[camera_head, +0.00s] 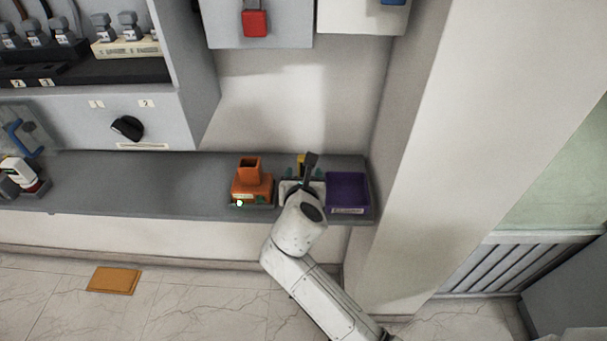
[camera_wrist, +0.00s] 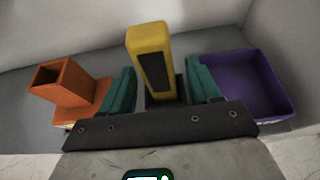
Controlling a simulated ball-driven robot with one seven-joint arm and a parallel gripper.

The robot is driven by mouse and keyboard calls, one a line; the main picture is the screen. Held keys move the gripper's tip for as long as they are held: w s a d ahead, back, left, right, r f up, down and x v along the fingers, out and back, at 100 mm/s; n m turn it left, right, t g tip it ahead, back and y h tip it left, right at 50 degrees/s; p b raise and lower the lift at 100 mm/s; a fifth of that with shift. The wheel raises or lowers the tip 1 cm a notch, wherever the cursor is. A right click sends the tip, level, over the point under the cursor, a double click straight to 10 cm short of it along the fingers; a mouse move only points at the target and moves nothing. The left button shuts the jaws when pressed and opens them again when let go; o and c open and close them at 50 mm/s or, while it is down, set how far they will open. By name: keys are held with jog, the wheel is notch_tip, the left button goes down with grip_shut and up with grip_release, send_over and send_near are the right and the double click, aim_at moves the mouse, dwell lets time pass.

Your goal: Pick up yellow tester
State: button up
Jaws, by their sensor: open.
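The yellow tester (camera_wrist: 150,42) stands upright with a dark panel on its near face in the wrist view. In the head view only a small bit of yellow (camera_head: 301,160) shows beside my gripper (camera_head: 304,178), and the rest is hidden by my arm. In the wrist view my gripper (camera_wrist: 160,92) is open. Its two green fingers stand to the left and right of the tester's lower part, with a gap visible on each side. The tester's base is partly hidden behind my gripper's dark bar.
An orange holder (camera_head: 251,186) stands left of my gripper on the grey shelf (camera_head: 150,185). A purple bin (camera_head: 348,190) stands to the right, near the shelf's end and a wall column (camera_head: 450,130). The shelf's middle left is clear.

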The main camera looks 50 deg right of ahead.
jog(key=shift+x, duration=1.35)
jog(key=shift+r, duration=0.15)
jog(key=shift+c, duration=0.3)
jog(key=c, duration=1.1)
